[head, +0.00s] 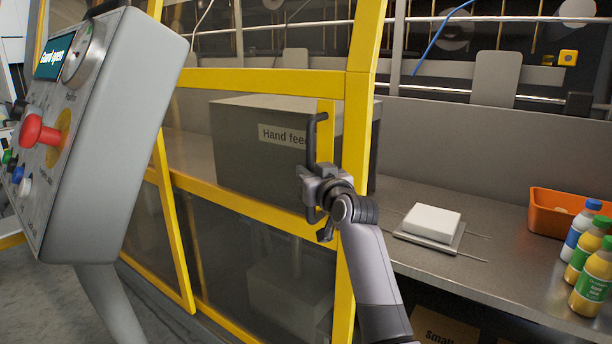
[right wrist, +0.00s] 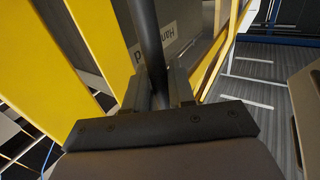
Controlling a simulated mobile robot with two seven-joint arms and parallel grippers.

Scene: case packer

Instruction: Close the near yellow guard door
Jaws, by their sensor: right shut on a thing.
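The near yellow guard door (head: 262,82) has a yellow frame with clear panels and stands open across the left and middle of the head view. Its dark upright handle (head: 311,140) is on the door's right-hand side. My right gripper (head: 318,184) is shut on the handle. In the right wrist view the handle (right wrist: 147,35) runs up between the two fingers (right wrist: 158,92), with yellow frame bars on both sides. My left gripper is in neither view.
A grey control box (head: 110,130) with a red button and a "Guard open" screen stands at the left. A "Hand feed" box (head: 240,150) shows behind the door. At right, the grey counter (head: 500,275) holds a white block (head: 433,221), an orange bin (head: 555,212) and several bottles (head: 592,280).

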